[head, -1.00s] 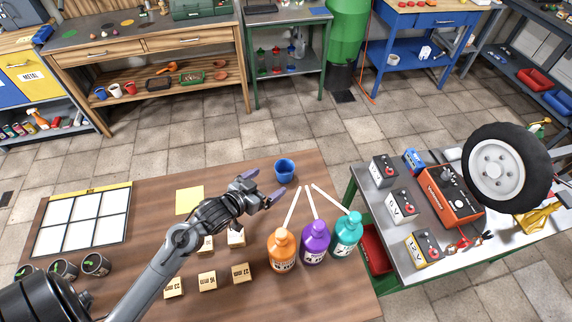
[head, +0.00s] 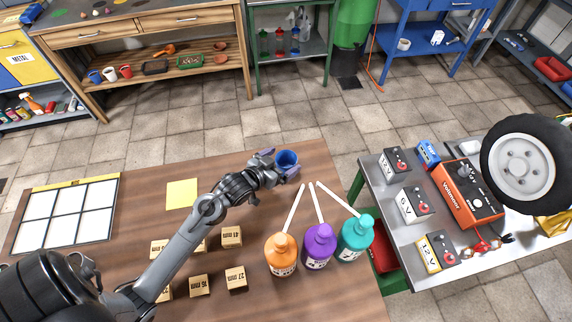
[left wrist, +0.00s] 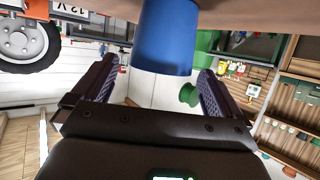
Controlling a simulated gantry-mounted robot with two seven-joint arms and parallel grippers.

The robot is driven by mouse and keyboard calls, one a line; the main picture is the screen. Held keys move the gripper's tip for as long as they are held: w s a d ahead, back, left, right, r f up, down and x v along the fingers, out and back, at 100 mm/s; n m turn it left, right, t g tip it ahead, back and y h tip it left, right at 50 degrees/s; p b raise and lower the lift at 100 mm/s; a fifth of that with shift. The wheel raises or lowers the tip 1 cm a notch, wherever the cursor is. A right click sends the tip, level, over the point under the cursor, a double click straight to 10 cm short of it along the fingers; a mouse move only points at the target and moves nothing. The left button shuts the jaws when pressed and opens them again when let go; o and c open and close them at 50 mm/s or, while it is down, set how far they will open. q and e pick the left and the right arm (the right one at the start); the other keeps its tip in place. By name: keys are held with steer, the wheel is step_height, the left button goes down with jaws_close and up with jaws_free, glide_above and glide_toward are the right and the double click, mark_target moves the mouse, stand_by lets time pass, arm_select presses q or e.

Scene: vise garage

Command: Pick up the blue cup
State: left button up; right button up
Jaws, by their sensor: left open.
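The blue cup (head: 287,159) stands near the far edge of the wooden table in the head view. My left gripper (head: 280,168) is at the cup, with its open fingers on either side of it as far as the head view shows. In the left wrist view the cup (left wrist: 165,40) is centred between and just beyond the two open fingers (left wrist: 158,85). A gap shows on each side, so the fingers do not visibly press on it. My right gripper is not in view.
Several wooden blocks (head: 235,278) lie near the arm. A yellow sheet (head: 182,194) and a white-panelled tray (head: 65,214) lie left.

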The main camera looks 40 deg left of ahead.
mark_target(292, 155)
arm_select(q)
steer(key=shift+x, duration=2.35)
steer(key=shift+s+f, duration=0.1)
steer(key=c, duration=1)
